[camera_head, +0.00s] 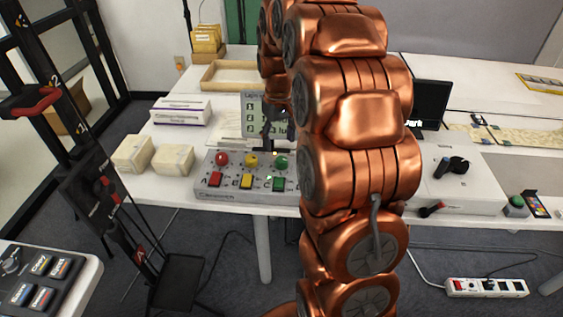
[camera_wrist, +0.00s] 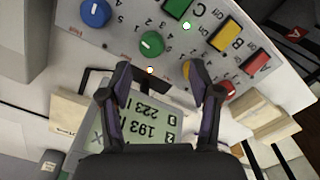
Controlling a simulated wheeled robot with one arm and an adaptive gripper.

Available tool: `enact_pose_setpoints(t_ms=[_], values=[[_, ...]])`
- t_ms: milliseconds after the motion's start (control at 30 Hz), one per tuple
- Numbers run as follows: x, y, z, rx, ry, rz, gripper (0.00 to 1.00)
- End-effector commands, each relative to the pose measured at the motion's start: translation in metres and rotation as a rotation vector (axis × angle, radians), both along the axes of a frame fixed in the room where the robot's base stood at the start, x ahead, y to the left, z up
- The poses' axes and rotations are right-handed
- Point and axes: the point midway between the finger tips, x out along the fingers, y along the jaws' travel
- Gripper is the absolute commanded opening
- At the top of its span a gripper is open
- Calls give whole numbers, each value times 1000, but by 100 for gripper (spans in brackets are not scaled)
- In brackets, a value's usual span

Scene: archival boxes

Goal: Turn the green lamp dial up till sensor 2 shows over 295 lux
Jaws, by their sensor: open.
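The green lamp dial (camera_head: 281,162) is a round knob at the right of the visible panel part in the head view. In the wrist view the green dial (camera_wrist: 152,43) lies just beyond my left-hand fingertip. My gripper (camera_wrist: 161,72) is open and empty, its fingertips apart from the dial. In the head view my gripper is mostly hidden by my arm. The display (camera_head: 254,118) stands behind the panel. In the wrist view the display (camera_wrist: 140,130) is upside down and partly covered; the row that seems marked 2 reads about 193, and row 3 about 223.
The grey panel (camera_head: 240,192) also bears a red dial (camera_head: 222,159), a yellow dial (camera_head: 251,161) and coloured square buttons. A blue dial (camera_wrist: 96,12) sits beside the green one. Cream boxes (camera_head: 172,160) stand left of the panel. A black laptop (camera_head: 430,105) stands right.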

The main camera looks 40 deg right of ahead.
Motion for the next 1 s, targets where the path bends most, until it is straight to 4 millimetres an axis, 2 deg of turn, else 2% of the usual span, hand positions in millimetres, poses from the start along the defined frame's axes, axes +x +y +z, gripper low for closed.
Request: enact_pose_setpoints(t_ms=[33, 200, 467, 800, 1000], values=[[4, -6, -6, 0, 0, -4, 63], [9, -15, -12, -2, -2, -8, 63], [9, -16, -30, -2, -4, -8, 63], [8, -15, -77, -1, -1, -7, 63], [9, -15, -87, -3, -5, -7, 63]])
